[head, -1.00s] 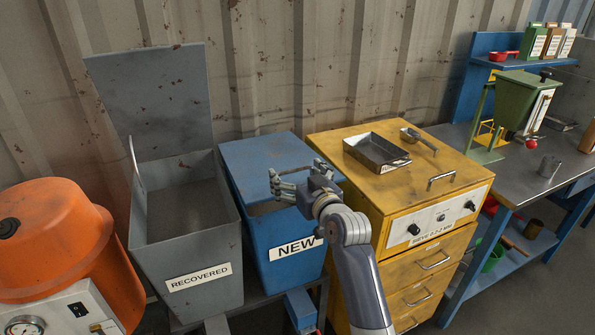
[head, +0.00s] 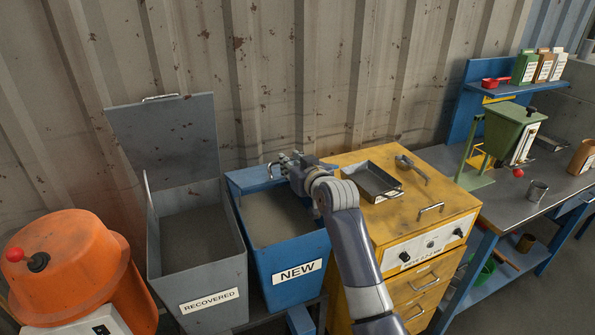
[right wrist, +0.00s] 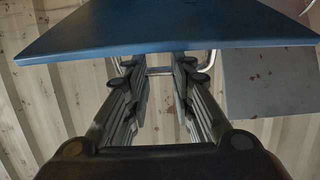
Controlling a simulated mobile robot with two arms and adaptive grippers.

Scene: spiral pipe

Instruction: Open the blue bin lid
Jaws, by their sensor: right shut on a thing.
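The blue bin (head: 295,272) labelled NEW stands between a grey bin and a yellow cabinet. Its blue lid (head: 250,178) is raised toward the wall and seen nearly edge-on, so the grey inside of the bin shows. My right gripper (head: 280,166) is at the lid's raised edge, its arm reaching across the bin's right side. In the right wrist view the blue lid (right wrist: 170,32) fills the top, and my right gripper (right wrist: 160,72) is shut on the lid's metal handle (right wrist: 208,62). My left gripper is not in view.
The grey bin (head: 215,290) labelled RECOVERED stands at left with its lid (head: 165,135) up. The yellow cabinet (head: 420,215) at right holds a metal tray (head: 372,182). An orange machine (head: 65,265) stands at far left. A corrugated wall (head: 300,70) is behind.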

